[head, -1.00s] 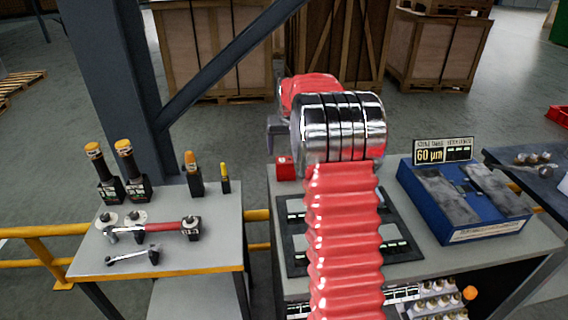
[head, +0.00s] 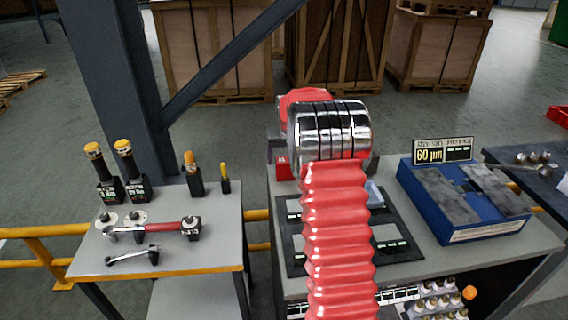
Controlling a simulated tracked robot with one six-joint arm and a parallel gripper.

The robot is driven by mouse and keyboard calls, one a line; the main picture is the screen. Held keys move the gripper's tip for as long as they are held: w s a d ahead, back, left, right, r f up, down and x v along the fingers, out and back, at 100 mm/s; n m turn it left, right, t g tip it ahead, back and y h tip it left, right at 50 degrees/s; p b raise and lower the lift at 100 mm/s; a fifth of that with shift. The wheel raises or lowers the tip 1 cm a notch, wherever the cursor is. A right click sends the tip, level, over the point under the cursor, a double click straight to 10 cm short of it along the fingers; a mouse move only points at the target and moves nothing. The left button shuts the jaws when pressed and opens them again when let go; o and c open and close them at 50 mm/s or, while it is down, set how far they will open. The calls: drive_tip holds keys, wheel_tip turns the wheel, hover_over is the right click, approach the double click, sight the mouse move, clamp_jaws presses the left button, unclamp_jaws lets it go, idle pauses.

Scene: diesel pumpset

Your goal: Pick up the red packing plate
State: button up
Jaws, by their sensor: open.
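A small red block with a pale mark (head: 283,170) sits at the back left of the right-hand bench, just left of my arm. It is the only loose red piece I see on this bench; I cannot tell whether it is the packing plate or a holder for it. My gripper (head: 277,152) shows only as a grey edge, at or just above the red block in the picture. My red-sleeved arm and its chrome rings hide most of it. The jaws are open; I cannot see whether they touch the block.
A black mat with labelled recesses (head: 402,246) lies partly behind my arm, with a pale blue piece (head: 375,194) near it. A blue case (head: 462,203) and a "60 µm" sign (head: 443,150) stand right.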

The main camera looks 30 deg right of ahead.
drive_tip(key=shift+c, duration=0.7)
drive_tip(key=c, duration=1.4)
